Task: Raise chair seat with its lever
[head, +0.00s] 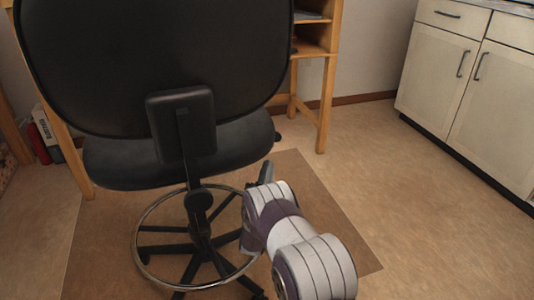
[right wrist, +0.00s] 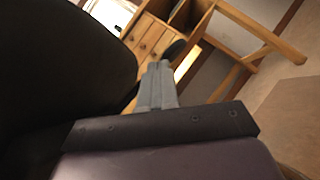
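The black office chair shows from behind in the head view, with its backrest (head: 150,60) upright over the dark seat (head: 180,155). A small dark lever end (head: 278,136) sticks out at the seat's right side. In the right wrist view a dark rounded knob, likely the lever's end (right wrist: 175,50), shows just past the fingertips; I cannot tell whether they touch. My right gripper (head: 266,172) is beside the seat's right edge, low and near the lever. Its grey fingers (right wrist: 158,75) lie together with nothing visible between them. My left gripper is not in view.
The chair's chrome foot ring (head: 140,248) and black base stand on a brown mat (head: 325,215). A wooden desk (head: 325,105) stands behind the chair. White cabinets (head: 435,75) line the right wall. The floor between mat and cabinets is clear.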

